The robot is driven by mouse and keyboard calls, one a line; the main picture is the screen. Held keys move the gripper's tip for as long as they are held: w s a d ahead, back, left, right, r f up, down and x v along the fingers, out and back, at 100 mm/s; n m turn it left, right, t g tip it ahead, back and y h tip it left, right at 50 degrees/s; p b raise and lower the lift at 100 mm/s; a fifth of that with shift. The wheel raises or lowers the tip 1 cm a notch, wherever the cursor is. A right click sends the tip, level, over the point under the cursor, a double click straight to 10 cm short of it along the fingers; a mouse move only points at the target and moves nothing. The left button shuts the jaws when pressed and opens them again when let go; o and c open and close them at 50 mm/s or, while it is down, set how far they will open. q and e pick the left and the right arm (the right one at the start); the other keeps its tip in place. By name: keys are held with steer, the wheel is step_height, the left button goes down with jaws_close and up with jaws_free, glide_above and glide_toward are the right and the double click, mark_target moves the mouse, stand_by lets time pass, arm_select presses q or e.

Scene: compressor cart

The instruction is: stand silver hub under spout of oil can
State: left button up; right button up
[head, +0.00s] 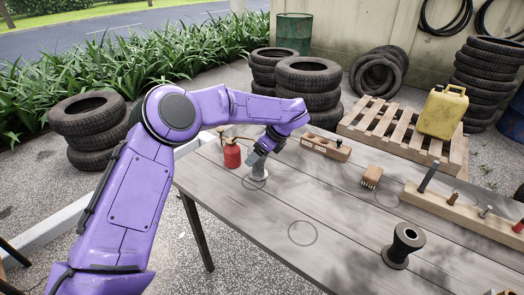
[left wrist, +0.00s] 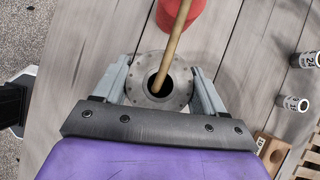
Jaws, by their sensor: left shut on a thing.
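The silver hub (head: 259,173) is upright at the far left end of the grey plank table, by a drawn ring; I cannot tell whether its base touches the table. My left gripper (head: 258,158) is shut on it. In the left wrist view, the round flange of the hub (left wrist: 162,82) lies between my two fingers (left wrist: 160,88). The red oil can (head: 232,155) stands just left of the hub. Its brass spout (left wrist: 173,42) reaches over the hub's dark bore in the left wrist view. My right gripper is not in view.
A dark spool-shaped hub (head: 402,247) stands at the table's front right. A wooden socket block (head: 326,147), a brush (head: 372,176) and a long tool rack (head: 455,212) lie behind. An empty drawn ring (head: 302,233) marks clear tabletop in the middle.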

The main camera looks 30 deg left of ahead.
arm_select(q)
steer(key=shift+s+d+r, duration=0.1)
steer(key=shift+s+r, duration=0.2)
steer(key=shift+s, duration=0.25)
steer(key=shift+w+f, duration=0.1)
steer(key=shift+f, duration=0.1)
steer(key=o, duration=1.5)
steer(key=shift+w+d+f, duration=0.1)
steer(key=shift+w+f, duration=0.1)
steer(key=shift+w, duration=0.1)
steer(key=shift+o, duration=0.2)
steer(key=shift+s+r, duration=0.25)
steer(key=shift+r, duration=0.05)
steer(key=shift+w+r, duration=0.1)
steer(key=shift+r, duration=0.15)
steer(key=v, duration=1.1)
steer(key=shift+d+r+b, duration=0.2)
steer(key=shift+r+b, duration=0.1)
steer(key=shift+b, duration=0.1)
